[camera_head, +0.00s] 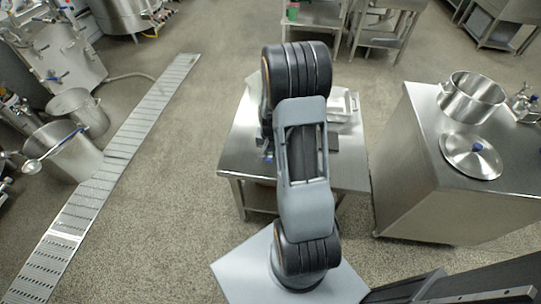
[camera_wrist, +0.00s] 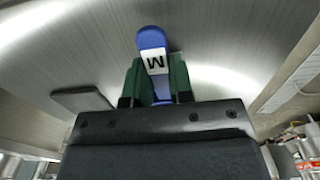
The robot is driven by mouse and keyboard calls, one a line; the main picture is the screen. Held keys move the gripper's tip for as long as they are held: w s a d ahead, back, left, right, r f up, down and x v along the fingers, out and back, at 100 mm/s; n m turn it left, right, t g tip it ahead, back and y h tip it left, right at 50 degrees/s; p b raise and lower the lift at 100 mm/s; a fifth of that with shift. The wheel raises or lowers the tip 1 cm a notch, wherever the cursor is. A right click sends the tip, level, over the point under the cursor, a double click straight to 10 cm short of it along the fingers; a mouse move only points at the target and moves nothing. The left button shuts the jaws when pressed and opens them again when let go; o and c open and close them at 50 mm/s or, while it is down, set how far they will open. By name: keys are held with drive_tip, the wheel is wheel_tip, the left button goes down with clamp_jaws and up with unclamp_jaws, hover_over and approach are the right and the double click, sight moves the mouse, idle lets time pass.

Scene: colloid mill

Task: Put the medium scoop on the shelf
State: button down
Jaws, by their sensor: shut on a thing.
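In the wrist view, my gripper (camera_wrist: 154,82) has its green fingers closed on the blue handle of the medium scoop (camera_wrist: 151,38). A white label with a black M shows on the handle. The scoop's bowl is hidden. A brushed metal surface (camera_wrist: 215,50) fills the background beyond the handle. A lower shelf (camera_head: 262,202) shows under this table. I cannot tell whether it is the task's shelf.
A light tray (camera_head: 343,103) lies on the table, right of my arm. A steel cabinet (camera_head: 420,150) at right carries a pot (camera_head: 470,97) and a lid (camera_head: 470,155). A grey plate (camera_wrist: 82,98) shows in the wrist view. Open floor lies left of the table.

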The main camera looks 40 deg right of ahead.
drive_tip(key=shift+w+f, duration=0.1)
drive_tip(key=shift+f, duration=1.55)
drive_tip(key=shift+f, duration=0.1)
drive_tip(key=c, duration=1)
unclamp_jaws()
